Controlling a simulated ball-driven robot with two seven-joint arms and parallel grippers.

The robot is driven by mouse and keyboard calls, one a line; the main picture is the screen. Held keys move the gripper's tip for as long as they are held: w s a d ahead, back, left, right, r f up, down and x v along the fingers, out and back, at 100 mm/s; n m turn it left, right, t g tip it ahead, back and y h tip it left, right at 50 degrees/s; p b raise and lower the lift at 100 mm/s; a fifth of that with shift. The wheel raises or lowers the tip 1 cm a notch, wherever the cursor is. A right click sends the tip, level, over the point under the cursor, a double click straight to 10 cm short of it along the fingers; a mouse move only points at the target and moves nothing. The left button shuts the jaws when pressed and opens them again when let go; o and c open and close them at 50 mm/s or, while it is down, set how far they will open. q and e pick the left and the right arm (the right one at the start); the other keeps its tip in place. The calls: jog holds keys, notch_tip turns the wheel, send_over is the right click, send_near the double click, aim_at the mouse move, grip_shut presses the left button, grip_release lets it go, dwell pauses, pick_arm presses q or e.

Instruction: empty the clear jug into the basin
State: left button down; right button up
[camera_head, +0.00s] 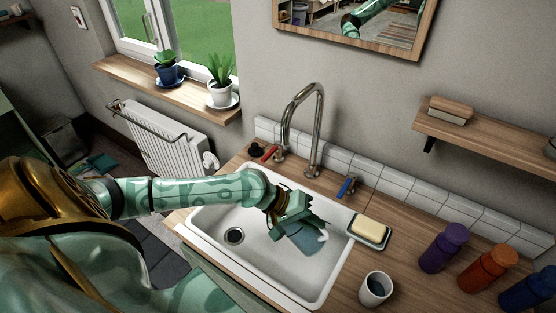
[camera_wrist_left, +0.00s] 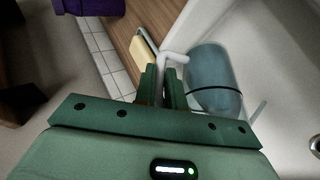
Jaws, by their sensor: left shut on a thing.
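The jug (camera_head: 306,240) is a blue-grey vessel with a pale handle, held over the right part of the white basin (camera_head: 215,208). In the head view it looks tilted. My left gripper (camera_head: 307,214) is shut on the jug's handle. In the left wrist view, the fingers (camera_wrist_left: 161,78) close on the pale handle (camera_wrist_left: 175,58), and the rounded blue-grey jug body (camera_wrist_left: 212,70) lies to their right. A dark line crosses the body. I cannot tell how much is inside or whether anything flows out. My right gripper is not in view.
A tall tap (camera_head: 318,120) stands behind the basin.

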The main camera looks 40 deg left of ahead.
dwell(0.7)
pick_arm(q)
jog(key=shift+a+r+b, duration=0.2)
jog(key=shift+b, duration=0.3)
jog(key=shift+a+r+h, duration=0.1)
jog(key=shift+r+h, duration=0.15)
jog(key=shift+h, duration=0.15)
jog(key=shift+b, duration=0.3)
jog(key=shift+a+b, duration=0.25)
jog(key=shift+b, duration=0.25)
jog(key=shift+r, duration=0.15)
jog(key=shift+a+r+h+b, duration=0.2)
jog(key=shift+h+b, duration=0.1)
jog(key=shift+b, duration=0.15)
dwell(0.6)
